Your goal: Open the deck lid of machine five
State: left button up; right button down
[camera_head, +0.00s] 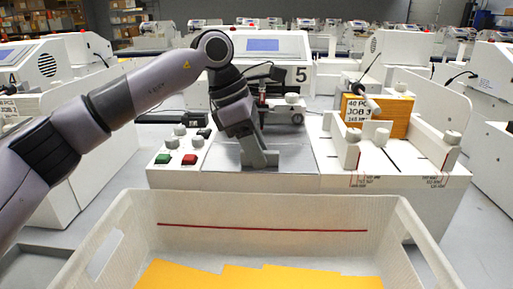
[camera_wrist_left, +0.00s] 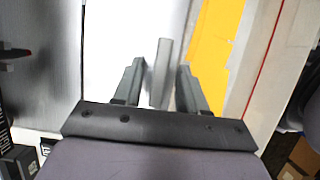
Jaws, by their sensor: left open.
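Machine five (camera_head: 265,48), marked with a black 5, stands in the middle of the head view. Its grey deck lid (camera_head: 215,181) lies flat and looks closed at the front of the machine. My left gripper (camera_head: 260,160) points down over the lid's front part. In the left wrist view its two fingers (camera_wrist_left: 160,88) are apart, with a narrow grey bar (camera_wrist_left: 162,65) between them. The bar looks like the lid's handle; I cannot tell whether a finger touches it. The gripper hides part of the lid in the head view. My right gripper is not in view.
A white bin (camera_head: 290,212) with yellow sheets (camera_head: 250,277) stands in front of the machine. Green (camera_head: 162,159) and red (camera_head: 189,159) buttons are left of the lid. A yellow card stack (camera_head: 390,117) stands in a holder at right. Other machines stand behind and beside.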

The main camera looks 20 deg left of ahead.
pick_arm(q)
grip_shut()
